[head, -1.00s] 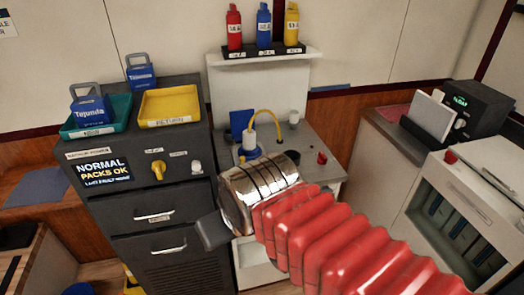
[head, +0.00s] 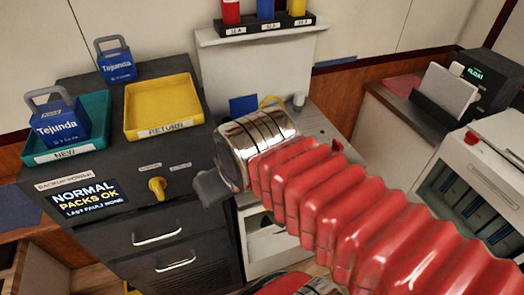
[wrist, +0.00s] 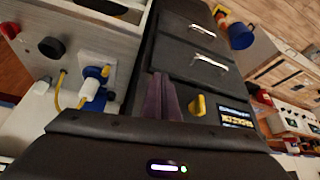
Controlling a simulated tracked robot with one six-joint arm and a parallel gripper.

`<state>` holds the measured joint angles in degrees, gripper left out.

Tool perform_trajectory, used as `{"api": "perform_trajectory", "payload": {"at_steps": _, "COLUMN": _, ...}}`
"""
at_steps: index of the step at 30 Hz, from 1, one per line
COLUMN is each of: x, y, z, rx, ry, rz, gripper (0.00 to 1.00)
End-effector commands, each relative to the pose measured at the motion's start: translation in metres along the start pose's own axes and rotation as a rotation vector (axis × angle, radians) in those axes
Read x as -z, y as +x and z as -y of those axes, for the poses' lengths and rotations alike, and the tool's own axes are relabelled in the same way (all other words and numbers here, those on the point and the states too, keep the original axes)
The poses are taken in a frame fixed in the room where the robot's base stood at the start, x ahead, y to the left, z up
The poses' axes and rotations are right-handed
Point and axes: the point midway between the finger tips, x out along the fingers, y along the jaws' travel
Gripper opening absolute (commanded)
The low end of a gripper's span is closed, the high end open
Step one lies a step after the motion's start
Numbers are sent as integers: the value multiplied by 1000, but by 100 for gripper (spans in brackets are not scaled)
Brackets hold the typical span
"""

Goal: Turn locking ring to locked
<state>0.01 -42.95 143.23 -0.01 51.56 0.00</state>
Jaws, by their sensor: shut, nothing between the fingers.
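In the wrist view a white plug (wrist: 89,88) on a yellow cable (wrist: 59,92) sits at a socket on the pale panel. Blue parts (wrist: 95,103) show beside it, and I cannot tell which is the locking ring or how it is turned. In the head view my arm hides the plug; only a blue flap (head: 243,106) and a bit of yellow cable (head: 270,101) show. My gripper (head: 209,189) is shut and empty in front of the dark cabinet. In the wrist view its fingers (wrist: 165,98) are apart from the plug, which is to their left.
The dark cabinet (head: 185,225) has a yellow knob (head: 157,186) close left of my gripper and drawer handles below. A teal tray (head: 90,143) with a blue pack and an empty yellow tray (head: 163,105) stand on top. A white unit (head: 478,190) stands at right.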

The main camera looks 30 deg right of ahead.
Motion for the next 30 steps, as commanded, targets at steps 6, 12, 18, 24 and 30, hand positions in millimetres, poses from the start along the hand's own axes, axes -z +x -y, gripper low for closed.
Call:
{"api": "perform_trajectory", "payload": {"at_steps": 6, "x": 0, "y": 0, "z": 0, "rx": 0, "ry": 0, "rz": 0, "gripper": 0}}
{"api": "perform_trajectory", "payload": {"at_steps": 12, "x": 0, "y": 0, "z": 0, "rx": 0, "ry": 0, "rz": 0, "gripper": 0}}
{"api": "perform_trajectory", "payload": {"at_steps": 18, "x": -1, "y": 2, "z": -4, "rx": 2, "ry": 46, "rz": 21, "gripper": 0}}
{"api": "perform_trajectory", "payload": {"at_steps": 24, "x": -6, "y": 15, "z": -18, "rx": 14, "ry": 239, "rz": 107, "gripper": 0}}
{"api": "perform_trajectory", "payload": {"at_steps": 30, "x": -12, "y": 31, "z": -39, "rx": 40, "ry": 540, "rz": 221, "gripper": 0}}
